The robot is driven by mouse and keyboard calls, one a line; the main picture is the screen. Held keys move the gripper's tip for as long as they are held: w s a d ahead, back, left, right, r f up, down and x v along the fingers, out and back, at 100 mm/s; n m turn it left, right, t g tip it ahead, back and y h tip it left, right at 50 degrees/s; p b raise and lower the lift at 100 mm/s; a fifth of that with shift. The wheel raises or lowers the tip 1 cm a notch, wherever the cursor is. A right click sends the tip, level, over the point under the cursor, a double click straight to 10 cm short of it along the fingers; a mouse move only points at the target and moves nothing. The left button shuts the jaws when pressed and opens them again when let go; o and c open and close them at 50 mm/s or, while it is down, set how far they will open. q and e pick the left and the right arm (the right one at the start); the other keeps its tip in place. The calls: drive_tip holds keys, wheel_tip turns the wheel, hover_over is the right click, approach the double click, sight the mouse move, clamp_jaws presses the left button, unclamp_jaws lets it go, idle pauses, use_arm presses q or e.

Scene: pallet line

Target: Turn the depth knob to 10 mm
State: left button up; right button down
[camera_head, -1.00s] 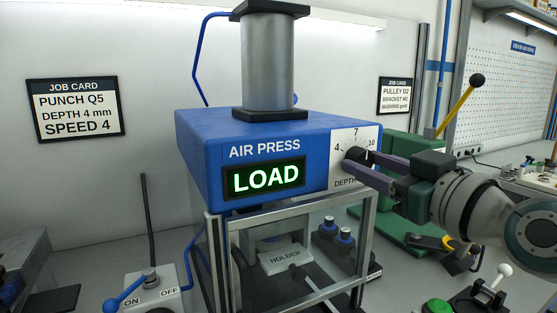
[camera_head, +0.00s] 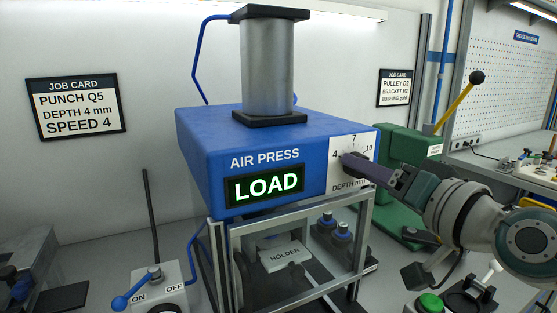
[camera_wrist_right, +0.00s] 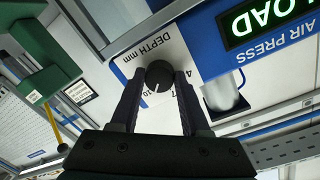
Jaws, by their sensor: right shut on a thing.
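The black depth knob (camera_head: 351,160) sits on the white DEPTH mm dial (camera_head: 340,176) at the right of the blue air press's front, with marks 4, 7 and 10. My right gripper (camera_head: 357,163) is shut on the knob. In the right wrist view, its two fingers stand on either side of the knob (camera_wrist_right: 158,75). A small white pointer line on the knob appears to point toward the 10, at the lower edge of the picture. In the head view the fingers hide most of the knob and its pointer. My left gripper is not in view.
The air press (camera_head: 216,147) shows LOAD on its display (camera_head: 266,187). A framed guard stands below it around a holder (camera_head: 285,256). A job card (camera_head: 76,107) reads DEPTH 4 mm. A green machine (camera_head: 408,155) with a yellow lever stands behind my right arm.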

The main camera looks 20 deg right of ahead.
drive_tip(key=shift+m, duration=1.1)
drive_tip(key=shift+c, duration=1.9)
unclamp_jaws()
drive_tip(key=s, duration=1)
drive_tip(key=shift+d+r+b, duration=0.25)
drive_tip(key=shift+r+b, duration=0.05)
drive_tip(key=shift+b, duration=0.05)
